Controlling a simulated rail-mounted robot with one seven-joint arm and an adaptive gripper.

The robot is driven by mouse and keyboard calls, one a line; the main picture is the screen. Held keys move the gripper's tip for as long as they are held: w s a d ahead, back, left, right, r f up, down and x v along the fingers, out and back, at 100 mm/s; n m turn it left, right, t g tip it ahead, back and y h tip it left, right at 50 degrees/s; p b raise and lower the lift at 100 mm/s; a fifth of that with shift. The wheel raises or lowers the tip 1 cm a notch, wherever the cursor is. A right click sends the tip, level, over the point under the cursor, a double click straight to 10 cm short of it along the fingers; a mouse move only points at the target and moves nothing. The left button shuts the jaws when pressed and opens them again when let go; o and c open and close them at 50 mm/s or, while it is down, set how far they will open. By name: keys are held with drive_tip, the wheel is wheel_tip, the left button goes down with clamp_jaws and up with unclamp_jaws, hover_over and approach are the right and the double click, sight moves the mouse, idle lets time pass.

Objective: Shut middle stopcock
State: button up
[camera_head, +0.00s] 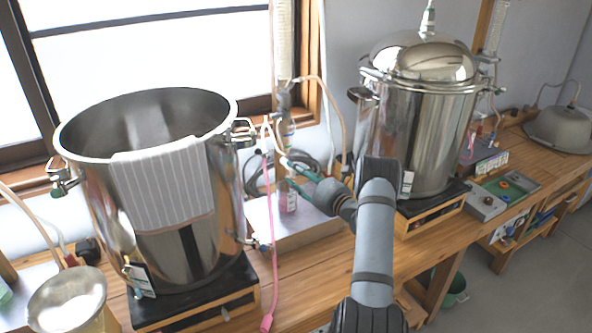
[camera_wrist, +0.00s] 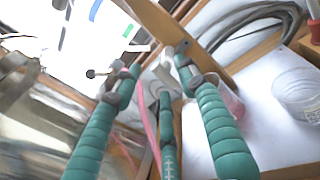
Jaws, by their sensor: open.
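My gripper (camera_head: 292,170) reaches left from my arm into the gap between the two big steel pots. It is close in front of the slim glass column (camera_head: 287,130). In the wrist view its green ribbed fingers (camera_wrist: 160,62) stand apart. A pale, blurred piece (camera_wrist: 150,84) shows between them. I cannot tell whether it is the middle stopcock or whether the fingers touch it. In the head view the gripper partly hides that spot.
The open left pot (camera_head: 205,225) has a striped cloth (camera_head: 165,185) over its rim. The lidded right pot (camera_head: 425,140) stands right of my gripper. A pink tube (camera_head: 273,230) hangs between them. Hoses (camera_head: 320,165) coil behind. A clear jar (camera_wrist: 298,95) stands at right in the wrist view.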

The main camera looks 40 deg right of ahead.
drive_tip(key=shift+w+d, duration=0.1)
drive_tip(key=shift+w, duration=0.3)
drive_tip(key=shift+c, duration=0.3)
clamp_jaws()
